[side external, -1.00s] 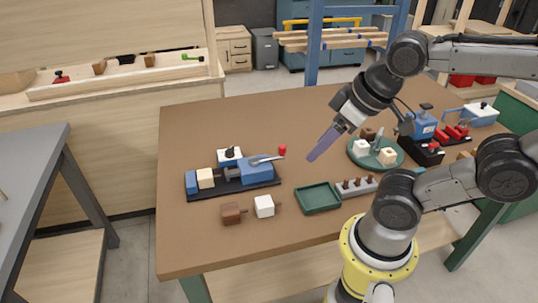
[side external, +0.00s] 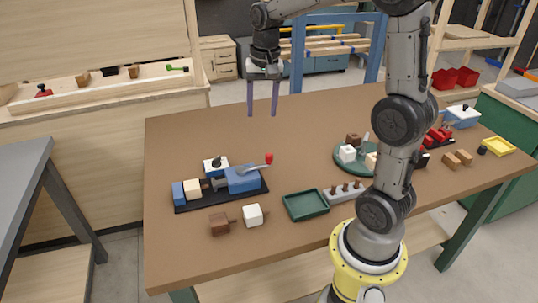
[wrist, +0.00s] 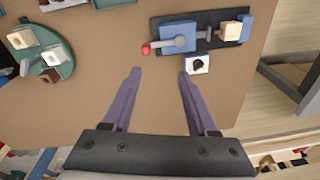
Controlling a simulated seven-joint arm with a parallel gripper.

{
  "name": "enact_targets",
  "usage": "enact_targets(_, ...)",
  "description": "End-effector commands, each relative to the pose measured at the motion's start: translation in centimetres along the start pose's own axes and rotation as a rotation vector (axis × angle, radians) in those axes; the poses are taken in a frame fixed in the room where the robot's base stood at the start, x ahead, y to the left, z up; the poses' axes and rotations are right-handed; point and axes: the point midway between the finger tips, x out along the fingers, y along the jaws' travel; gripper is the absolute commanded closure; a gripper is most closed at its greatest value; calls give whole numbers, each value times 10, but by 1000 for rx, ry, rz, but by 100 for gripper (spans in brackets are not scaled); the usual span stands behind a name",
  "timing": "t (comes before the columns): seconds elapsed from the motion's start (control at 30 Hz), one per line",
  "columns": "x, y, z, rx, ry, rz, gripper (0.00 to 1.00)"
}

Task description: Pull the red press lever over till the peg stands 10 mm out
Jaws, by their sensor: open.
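The press (side external: 213,199) lies on a black base at the left of the table in the side view. It has a blue body (side external: 243,180), a cream block (side external: 192,189) and a blue end block. Its grey lever with a red knob (side external: 269,158) points right, and the knob also shows in the wrist view (wrist: 146,49). Between block and body there is a small gap; how far any peg stands out is too small to tell. My gripper (side external: 263,112) is open and empty, fingers down, above the table behind the press. In the wrist view its fingertips (wrist: 160,73) are apart from the lever.
A white block with a black knob (side external: 215,167) stands right behind the press. A brown block (side external: 220,224) and a white block (side external: 253,215) lie in front. A green tray (side external: 306,204), a pegged rail (side external: 345,194) and a round green plate (side external: 345,168) lie to the right. The back middle is clear.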

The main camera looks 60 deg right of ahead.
Motion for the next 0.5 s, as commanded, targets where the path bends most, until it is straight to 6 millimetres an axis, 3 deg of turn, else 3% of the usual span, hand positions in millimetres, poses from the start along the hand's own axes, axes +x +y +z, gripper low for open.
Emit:
enact_targets(0.13, 31, 14, -23, 62, -58, 46, 42)
enact_targets(0.5, 69, 26, -24, 90, -86, 67, 42)
